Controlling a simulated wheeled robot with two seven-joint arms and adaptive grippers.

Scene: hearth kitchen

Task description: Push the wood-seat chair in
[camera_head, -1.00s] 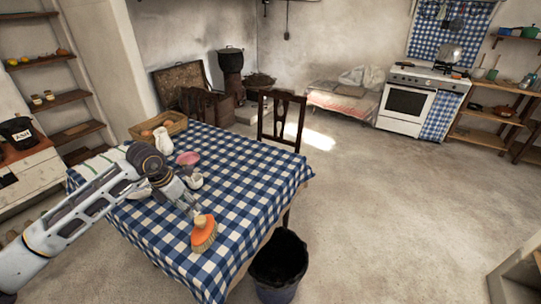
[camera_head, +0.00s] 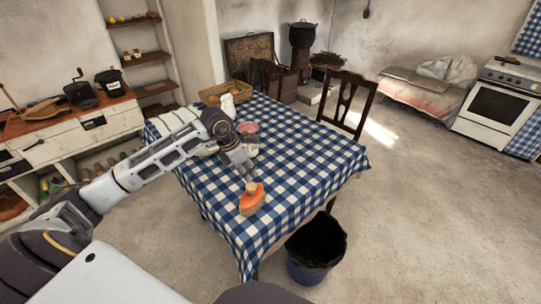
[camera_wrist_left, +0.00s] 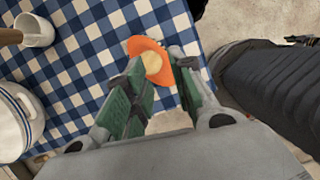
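Two dark wooden chairs stand at the table: one (camera_head: 349,104) at its far right side with a slatted back, another (camera_head: 262,74) at its far left end. Their seats are mostly hidden, so I cannot tell which one has the wood seat. The table (camera_head: 300,150) wears a blue and white checked cloth. My right gripper is out of view.
A dark bin (camera_head: 316,250) stands on the floor by the table's near right corner. A basket (camera_head: 214,93), a white jug (camera_head: 228,106) and a pink bowl (camera_head: 247,127) are on the table. The floor (camera_head: 430,200) to the right is open, before the stove (camera_head: 500,105).

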